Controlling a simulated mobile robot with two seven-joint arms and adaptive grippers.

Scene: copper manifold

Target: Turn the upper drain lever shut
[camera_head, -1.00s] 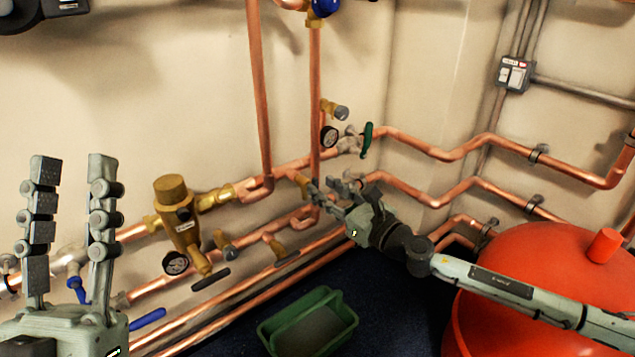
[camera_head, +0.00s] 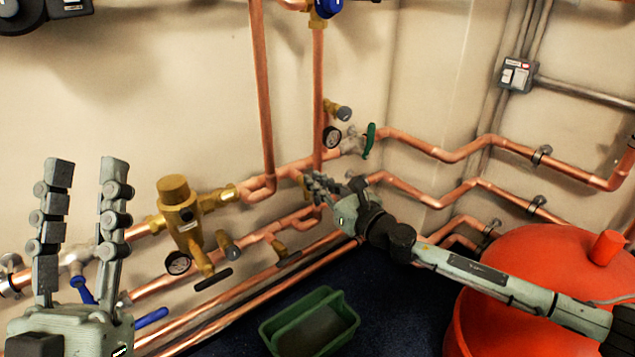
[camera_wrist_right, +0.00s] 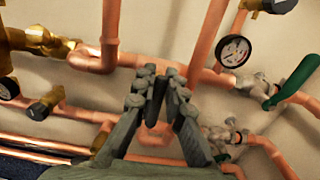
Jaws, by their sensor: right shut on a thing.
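The brass upper drain valve (camera_head: 297,174) comes off the middle copper pipes, left of my right gripper. My left gripper (camera_head: 87,165) stands upright at the left, fingers apart and empty, away from the valve.
A lower drain valve with a dark lever (camera_head: 289,259) sits below. A green-handled valve (camera_head: 369,141) and a gauge (camera_head: 332,137) are above right; the gauge also shows in the wrist view (camera_wrist_right: 233,50). A green tray (camera_head: 310,322) and red tank (camera_head: 540,285) stand below.

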